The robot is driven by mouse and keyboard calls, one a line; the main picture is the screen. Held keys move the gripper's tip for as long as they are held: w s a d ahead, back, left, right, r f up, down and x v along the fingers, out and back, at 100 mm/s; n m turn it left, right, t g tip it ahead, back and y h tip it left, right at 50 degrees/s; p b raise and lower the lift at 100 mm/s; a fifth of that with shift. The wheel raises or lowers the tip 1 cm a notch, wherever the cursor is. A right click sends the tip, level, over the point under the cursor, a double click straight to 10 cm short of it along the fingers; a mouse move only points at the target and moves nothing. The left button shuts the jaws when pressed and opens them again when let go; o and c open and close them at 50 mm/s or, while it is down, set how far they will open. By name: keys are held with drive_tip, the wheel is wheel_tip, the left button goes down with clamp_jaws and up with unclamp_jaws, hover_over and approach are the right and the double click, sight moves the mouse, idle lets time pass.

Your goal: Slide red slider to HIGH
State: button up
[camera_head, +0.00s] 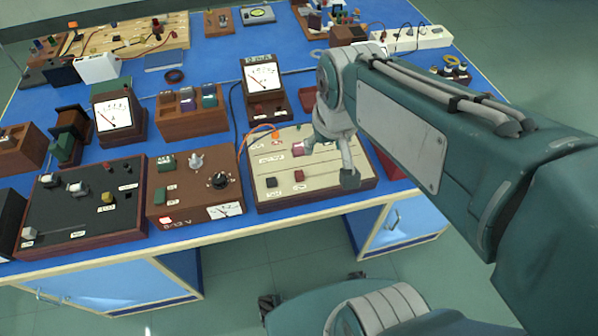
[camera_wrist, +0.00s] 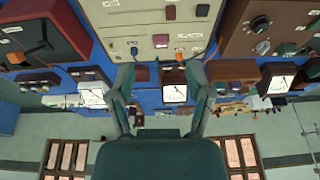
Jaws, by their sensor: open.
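My gripper (camera_head: 330,163) is open over the right part of the panel, to the right of the red slider. In the wrist view its fingers (camera_wrist: 161,75) are spread with nothing held, apart from the slider. The slider labels are too small to read.
A magenta knob (camera_head: 298,149) and an orange plug with cable (camera_head: 275,134) are on the panel behind the slider. A wooden box with a black dial (camera_head: 219,180) stands close to the left. A meter (camera_head: 263,78) stands behind. The blue bench's front edge is near.

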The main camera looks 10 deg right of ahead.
sight(299, 173)
drive_tip(key=w+a+f+g, duration=0.3)
drive_tip(key=w+f, duration=0.6)
drive_tip(key=f, duration=1.1)
drive_tip(key=shift+d+f, duration=0.25)
clamp_jaws()
